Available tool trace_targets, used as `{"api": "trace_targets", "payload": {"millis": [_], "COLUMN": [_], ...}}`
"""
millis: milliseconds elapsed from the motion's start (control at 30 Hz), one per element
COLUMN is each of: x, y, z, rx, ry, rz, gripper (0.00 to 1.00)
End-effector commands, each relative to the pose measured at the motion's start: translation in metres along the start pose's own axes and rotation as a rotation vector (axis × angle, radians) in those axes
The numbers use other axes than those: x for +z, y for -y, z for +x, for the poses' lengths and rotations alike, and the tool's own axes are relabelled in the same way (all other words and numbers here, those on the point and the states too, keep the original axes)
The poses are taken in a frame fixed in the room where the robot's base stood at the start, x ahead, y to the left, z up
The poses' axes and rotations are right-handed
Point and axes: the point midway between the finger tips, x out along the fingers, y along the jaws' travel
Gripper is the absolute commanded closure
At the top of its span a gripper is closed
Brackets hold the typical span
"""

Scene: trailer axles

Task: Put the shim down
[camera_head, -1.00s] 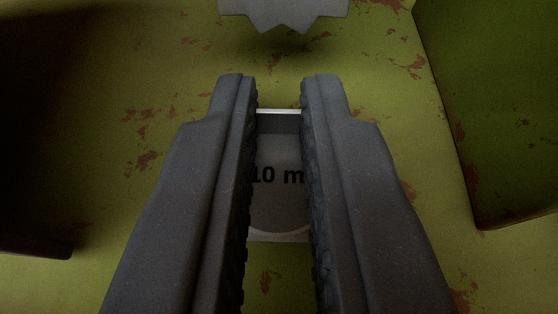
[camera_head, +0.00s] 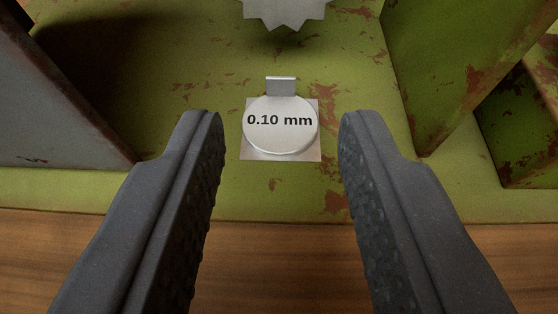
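The shim (camera_head: 280,136) is a round silver disc marked "0.10 mm" with a small upright tab at its far side. It lies on a square metal plate (camera_head: 249,153) on the green, rust-flecked surface. My gripper (camera_head: 281,130) is open, with its two dark ribbed fingers wide apart. The fingers are left and right of the shim and nearer to the camera, with clear gaps on both sides. Nothing is between the fingers' pads.
A grey toothed metal part (camera_head: 285,12) is just beyond the shim at the top. A green rusty wall (camera_head: 450,65) stands at right, and a grey panel (camera_head: 50,110) at left. A brown wooden surface (camera_head: 280,262) runs along the front edge of the green surface (camera_head: 200,192).

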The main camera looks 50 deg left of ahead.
Motion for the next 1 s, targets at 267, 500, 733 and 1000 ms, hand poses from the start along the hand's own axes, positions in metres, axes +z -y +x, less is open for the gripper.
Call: {"api": "trace_targets", "payload": {"millis": [267,500,733,1000], "x": [-0.001,-0.001,-0.001,-0.085], "y": [-0.002,-0.001,-0.001,-0.059], "z": [-0.051,-0.068,-0.069,-0.09], "rx": [0.005,0.001,0.002,0.252], "ry": [0.0,-0.002,-0.002,-0.025], "rz": [0.0,-0.001,-0.001,-0.161], "gripper": [0.67,0.67,0.67,0.67]}}
